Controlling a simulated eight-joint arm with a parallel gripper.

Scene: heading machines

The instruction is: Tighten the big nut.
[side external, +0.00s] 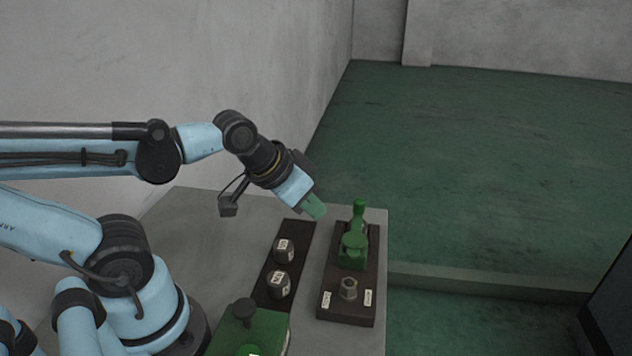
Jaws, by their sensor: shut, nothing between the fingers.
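A grey metallic, nut-like part (348,289), which looks like the big nut, stands on the front of a dark base plate (346,312) on the right of the table. Small white labels lie on both sides of it. How tight it sits cannot be told. My gripper (316,210) has green fingers that are shut and empty. It is in the air, tilted down to the right, above and behind the left of that plate. It is apart from the nut and touches nothing that I can see.
A green device with an upright handle (355,243) stands behind the nut on the same plate. Two grey labelled knobs (284,250) (279,284) sit on a dark strip to the left. A green box (250,332) with a black knob is at the front. The table's right edge is close to the plate.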

